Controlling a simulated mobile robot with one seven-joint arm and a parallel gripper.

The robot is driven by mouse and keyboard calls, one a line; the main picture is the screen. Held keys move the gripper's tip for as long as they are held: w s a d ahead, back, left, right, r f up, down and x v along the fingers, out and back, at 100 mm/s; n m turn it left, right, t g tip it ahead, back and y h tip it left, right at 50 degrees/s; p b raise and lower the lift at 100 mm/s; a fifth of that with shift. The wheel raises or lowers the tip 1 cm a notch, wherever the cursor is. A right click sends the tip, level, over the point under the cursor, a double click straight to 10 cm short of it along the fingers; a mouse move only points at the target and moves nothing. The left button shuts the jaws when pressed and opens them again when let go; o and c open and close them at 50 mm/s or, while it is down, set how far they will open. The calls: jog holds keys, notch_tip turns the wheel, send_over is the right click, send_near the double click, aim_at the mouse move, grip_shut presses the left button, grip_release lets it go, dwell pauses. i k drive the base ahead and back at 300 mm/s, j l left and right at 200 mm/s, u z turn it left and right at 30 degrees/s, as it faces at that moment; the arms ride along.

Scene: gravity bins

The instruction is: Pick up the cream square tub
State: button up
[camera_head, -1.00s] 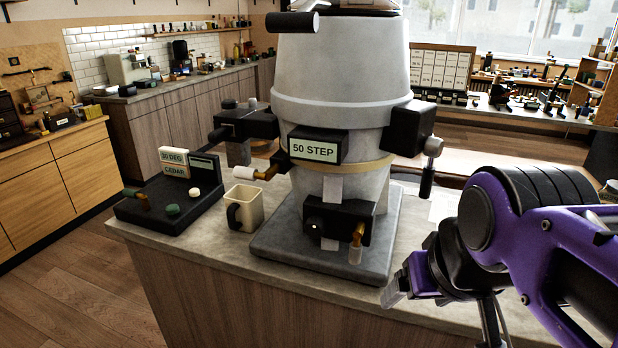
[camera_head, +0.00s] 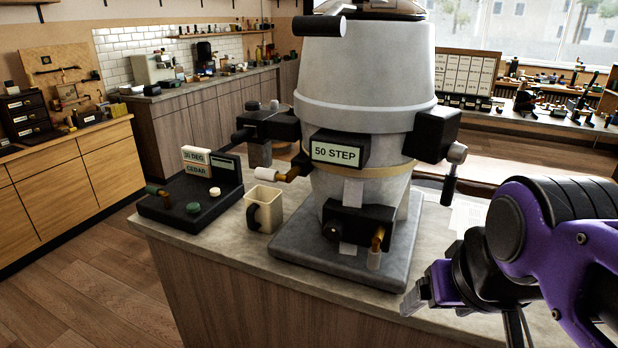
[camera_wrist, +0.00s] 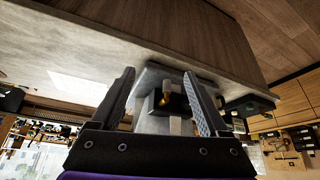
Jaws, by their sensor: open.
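The cream square tub (camera_head: 266,210) stands upright on the grey counter, with a dark handle on its left side. It is between the black control panel (camera_head: 190,200) and the large grey gravity bin (camera_head: 360,95). My gripper (camera_head: 415,297) is at the right, beyond the bin's square base and well apart from the tub. In the wrist view my gripper (camera_wrist: 165,100) has its two fingers spread, with nothing held between them. The bin's lower outlet and brass tap (camera_wrist: 166,97) show beyond the fingers. I cannot make out the tub in the wrist view.
The bin's grey base slab (camera_head: 300,255) stands right beside the tub. A white-tipped spout (camera_head: 272,175) juts out above it. The counter's front edge (camera_head: 215,265) is clear. Papers (camera_head: 465,215) lie on the counter at the right.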

aim_at(264, 203)
jog(key=i+j+z, duration=0.1)
jog(key=j, duration=1.05)
jog(key=j+z, duration=0.15)
jog(key=j, duration=0.95)
